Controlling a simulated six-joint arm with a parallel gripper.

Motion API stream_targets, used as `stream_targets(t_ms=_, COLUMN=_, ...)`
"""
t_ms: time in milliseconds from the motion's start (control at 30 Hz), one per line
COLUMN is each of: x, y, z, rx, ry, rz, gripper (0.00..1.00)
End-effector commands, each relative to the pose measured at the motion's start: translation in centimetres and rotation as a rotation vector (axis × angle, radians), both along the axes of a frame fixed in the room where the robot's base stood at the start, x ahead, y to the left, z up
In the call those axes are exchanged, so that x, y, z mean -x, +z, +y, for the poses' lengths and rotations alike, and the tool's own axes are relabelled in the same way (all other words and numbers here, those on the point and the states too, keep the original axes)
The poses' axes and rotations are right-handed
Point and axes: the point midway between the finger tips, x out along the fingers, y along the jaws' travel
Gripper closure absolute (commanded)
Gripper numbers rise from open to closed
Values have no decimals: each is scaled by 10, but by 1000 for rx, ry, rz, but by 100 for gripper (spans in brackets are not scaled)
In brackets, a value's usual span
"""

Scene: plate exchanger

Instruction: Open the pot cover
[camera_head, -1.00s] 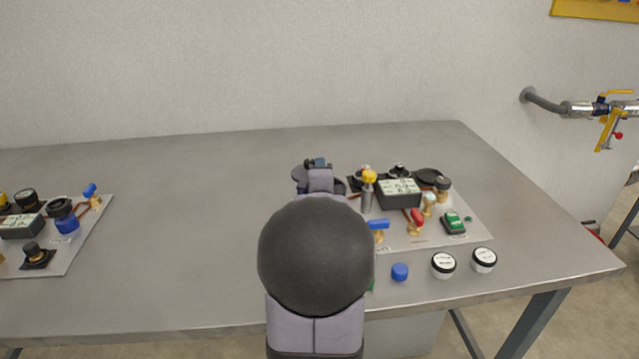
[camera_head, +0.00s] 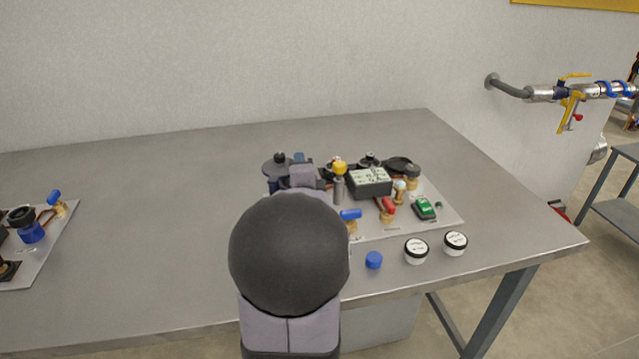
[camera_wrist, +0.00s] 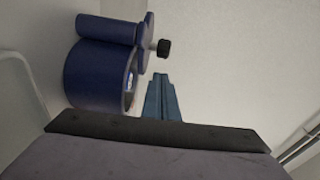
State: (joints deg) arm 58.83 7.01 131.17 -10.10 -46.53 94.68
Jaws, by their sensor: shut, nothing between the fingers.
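The dark blue pot (camera_wrist: 95,75) stands close to my gripper in the wrist view, which is turned sideways. Its cover (camera_wrist: 148,42), with a black knob (camera_wrist: 164,47), sits to one side above the rim, and part of the pot's opening (camera_wrist: 131,82) shows. In the head view the cover (camera_head: 271,168) and knob (camera_head: 280,157) show at the board's left end; my arm hides most of the pot. My gripper (camera_wrist: 161,92) is shut and empty, beside the cover and apart from the knob. It also shows in the head view (camera_head: 299,158).
The board (camera_head: 435,216) carries a grey meter box (camera_head: 370,182), a yellow-topped part (camera_head: 340,168), and blue and red handled valves. A blue cap (camera_head: 374,260) and two white jars (camera_head: 416,251) stand in front. The table's back left is clear.

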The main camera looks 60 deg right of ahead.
Motion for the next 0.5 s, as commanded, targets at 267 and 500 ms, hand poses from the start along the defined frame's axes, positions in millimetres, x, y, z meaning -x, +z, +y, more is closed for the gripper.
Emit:
stream_targets(t_ms=267, x=50, y=4, z=16, rx=3, ry=-5, rz=-1, gripper=100)
stream_targets(t_ms=500, x=85, y=2, z=40, rx=4, ry=-2, rz=-3, gripper=100)
